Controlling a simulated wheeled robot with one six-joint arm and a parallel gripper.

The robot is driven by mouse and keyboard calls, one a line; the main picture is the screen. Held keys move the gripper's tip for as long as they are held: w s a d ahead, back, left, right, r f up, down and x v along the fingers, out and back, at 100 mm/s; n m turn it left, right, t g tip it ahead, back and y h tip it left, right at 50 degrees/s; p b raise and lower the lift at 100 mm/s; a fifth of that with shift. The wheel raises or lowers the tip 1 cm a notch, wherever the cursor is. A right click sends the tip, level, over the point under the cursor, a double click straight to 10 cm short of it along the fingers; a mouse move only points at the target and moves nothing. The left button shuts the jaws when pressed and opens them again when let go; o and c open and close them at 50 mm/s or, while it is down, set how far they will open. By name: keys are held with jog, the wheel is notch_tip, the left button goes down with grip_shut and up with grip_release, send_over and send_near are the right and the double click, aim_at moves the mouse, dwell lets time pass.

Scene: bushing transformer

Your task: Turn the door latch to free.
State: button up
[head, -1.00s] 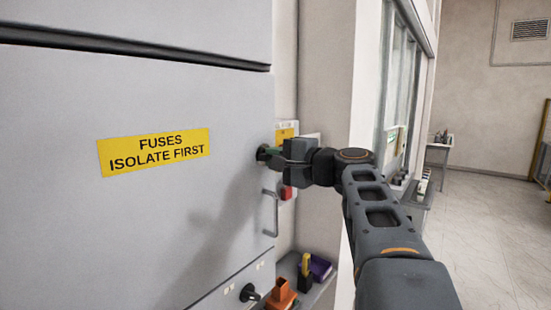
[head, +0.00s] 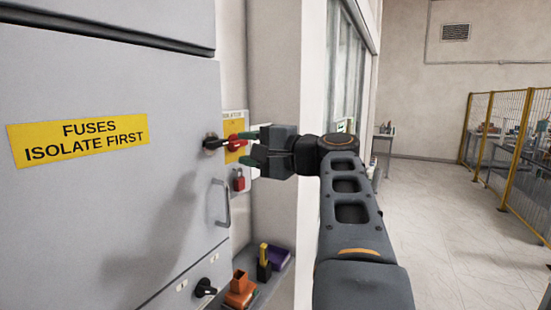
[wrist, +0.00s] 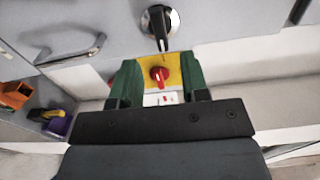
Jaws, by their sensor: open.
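The door latch (head: 212,143), a black lever on a round base, sits near the right edge of the grey cabinet door (head: 110,200). In the wrist view the latch (wrist: 158,25) is at the top centre, beyond the fingertips, its lever pointing down in the picture toward my gripper. My gripper (head: 246,147) is to the right of the latch, apart from it. Its green fingers are spread with nothing held between them. The latch is in full view in the wrist picture.
A red rotary switch on a yellow plate (wrist: 175,62) shows between the fingers, behind them. A bar handle (head: 225,205) and a red padlock-like item (head: 239,181) are below the latch. A lower black knob (head: 205,288) and a shelf with orange and purple bins (head: 240,290) are further down.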

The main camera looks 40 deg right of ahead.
jog(key=b+v, duration=0.1)
jog(key=v, duration=0.6)
dwell(0.6)
notch_tip(320, 180, down, 22)
jog(key=w+d+g+h, duration=0.1)
jog(key=d+g+h, duration=0.2)
jog(key=g+h, duration=0.35)
jog(key=s+a+f+n+g+h, duration=0.15)
jog(key=a+f+n+g, duration=0.5)
jog(key=f, duration=0.75)
jog(key=s+a+f+n, duration=0.2)
jog(key=a+n, duration=0.5)
jog(key=a, duration=0.4)
jog(key=shift+s+a+f+t+y, duration=0.3)
jog(key=shift+s+a+f, duration=0.1)
jog(key=shift+f, duration=0.3)
